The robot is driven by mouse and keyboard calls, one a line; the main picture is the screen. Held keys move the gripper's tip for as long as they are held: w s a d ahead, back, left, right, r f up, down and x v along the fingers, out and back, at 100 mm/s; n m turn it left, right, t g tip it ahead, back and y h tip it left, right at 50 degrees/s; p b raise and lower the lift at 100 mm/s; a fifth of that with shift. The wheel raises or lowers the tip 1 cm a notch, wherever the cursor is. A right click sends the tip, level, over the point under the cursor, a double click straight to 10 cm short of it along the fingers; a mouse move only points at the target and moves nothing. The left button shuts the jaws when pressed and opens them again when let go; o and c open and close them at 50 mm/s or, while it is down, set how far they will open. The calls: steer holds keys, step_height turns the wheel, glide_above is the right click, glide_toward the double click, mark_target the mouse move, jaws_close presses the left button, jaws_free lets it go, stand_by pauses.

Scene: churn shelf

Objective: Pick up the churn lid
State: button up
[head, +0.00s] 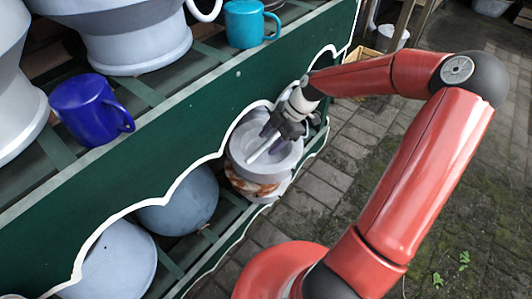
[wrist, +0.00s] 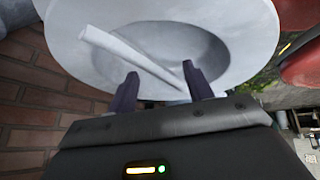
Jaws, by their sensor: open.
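The churn lid is a pale grey round dish with a bar handle across its recess. In the head view the lid (head: 286,161) sits on top of a grey, rust-stained container on the lower shelf. In the wrist view the lid (wrist: 240,35) fills the upper middle, and its bar handle (wrist: 125,52) runs diagonally. My gripper (head: 275,137) is over the lid, with its two dark fingers apart and nothing between them that I can see held. In the wrist view the fingers (wrist: 158,76) overlap the handle's right end. I cannot tell whether they touch it.
The green shelf board (head: 180,130) with a white scalloped edge runs close beside my gripper. A round grey-blue vessel (head: 182,203) sits beside the container. Brick paving (head: 330,185) is open at right.

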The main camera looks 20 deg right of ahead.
steer(key=x, duration=0.2)
steer(key=shift+a+f, duration=0.15)
steer(key=shift+f, duration=0.1)
jaws_close()
stand_by(0.3)
